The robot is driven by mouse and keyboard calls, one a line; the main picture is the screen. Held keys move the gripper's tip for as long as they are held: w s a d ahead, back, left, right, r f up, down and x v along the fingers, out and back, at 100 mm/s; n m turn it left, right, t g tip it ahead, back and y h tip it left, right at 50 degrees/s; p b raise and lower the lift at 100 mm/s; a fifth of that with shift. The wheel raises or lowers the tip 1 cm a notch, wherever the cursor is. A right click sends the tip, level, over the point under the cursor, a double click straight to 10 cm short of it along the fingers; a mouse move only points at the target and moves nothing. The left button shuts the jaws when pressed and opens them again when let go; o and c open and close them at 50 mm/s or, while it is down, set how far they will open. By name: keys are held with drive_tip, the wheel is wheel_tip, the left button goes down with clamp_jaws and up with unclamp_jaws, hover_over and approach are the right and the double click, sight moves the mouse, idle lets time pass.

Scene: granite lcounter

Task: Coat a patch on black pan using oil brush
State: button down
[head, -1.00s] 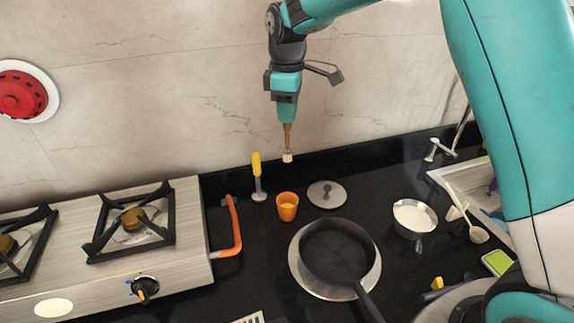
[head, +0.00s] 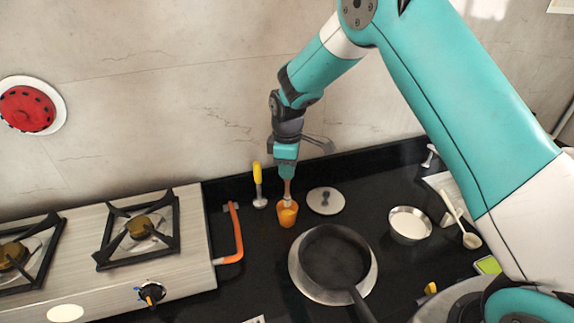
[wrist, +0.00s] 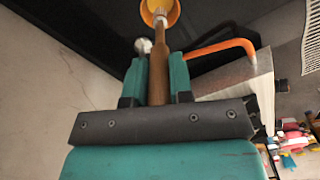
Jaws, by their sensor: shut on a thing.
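My gripper (head: 286,166) points down and is shut on the brown handle of the oil brush (head: 288,188). In the wrist view the brush handle (wrist: 159,65) stands between the two teal fingers (wrist: 158,82). The pale brush tip is at the mouth of the orange cup (head: 287,217), which also shows in the wrist view (wrist: 174,15). I cannot tell how deep the tip sits. Yellow contents show in the cup.
A yellow-handled tool (head: 257,175), a grey lid (head: 326,201), a white-filled bowl (head: 410,226) and a spoon (head: 470,240) lie around. Dark counter is clear between cup and pan.

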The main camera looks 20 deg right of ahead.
sight(287, 182)
drive_tip(key=shift+f+b, duration=1.6)
drive_tip(key=shift+f, duration=1.1)
drive_tip(key=shift+f+b, duration=0.6)
drive_tip(key=shift+f, duration=0.45)
idle(0.6)
drive_tip(key=shift+r, duration=0.1)
drive_tip(key=shift+r+p, duration=2.4)
drive_tip(key=shift+r, duration=1.1)
